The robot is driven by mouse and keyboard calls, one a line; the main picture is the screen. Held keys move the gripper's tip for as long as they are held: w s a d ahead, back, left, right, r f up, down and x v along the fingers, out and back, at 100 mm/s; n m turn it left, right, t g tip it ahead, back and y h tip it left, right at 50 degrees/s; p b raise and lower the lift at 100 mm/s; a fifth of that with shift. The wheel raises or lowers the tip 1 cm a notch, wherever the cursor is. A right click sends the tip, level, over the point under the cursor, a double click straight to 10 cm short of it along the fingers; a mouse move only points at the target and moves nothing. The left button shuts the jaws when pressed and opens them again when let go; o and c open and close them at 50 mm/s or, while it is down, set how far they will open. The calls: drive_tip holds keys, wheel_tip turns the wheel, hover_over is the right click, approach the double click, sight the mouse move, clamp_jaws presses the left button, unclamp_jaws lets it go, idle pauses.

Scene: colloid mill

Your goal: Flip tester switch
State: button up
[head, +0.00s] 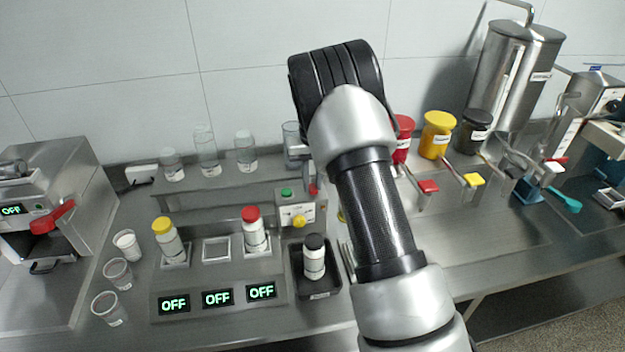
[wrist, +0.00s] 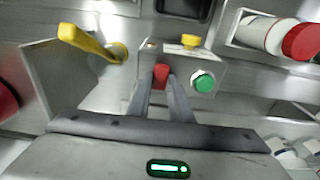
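The tester is a small grey box with a green button (head: 287,193), a yellow knob (head: 299,221) and a red switch (head: 313,189). In the head view it stands behind the tray with the black-capped bottle, partly hidden by my arm. In the wrist view, the red switch (wrist: 161,74) is at the tips of my gripper's two grey fingers (wrist: 164,84), one on each side. Whether they press on it is unclear. The green button (wrist: 203,82) is right of the fingers and the yellow knob (wrist: 190,41) beyond them. My gripper is hidden in the head view.
A yellow lever (wrist: 88,42) stands left of the fingers in the wrist view. A red-capped bottle (head: 254,230) and a yellow-capped bottle (head: 167,240) stand left of the tester. A black tray (head: 320,290) is in front. Three displays (head: 217,298) read OFF.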

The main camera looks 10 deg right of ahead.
sight(313, 189)
drive_tip(key=o, duration=0.5)
drive_tip(key=shift+c, duration=0.2)
wheel_tip(313, 189, up, 17)
drive_tip(key=s, duration=0.1)
drive_tip(key=shift+r+b, duration=0.2)
drive_tip(key=shift+b, duration=0.25)
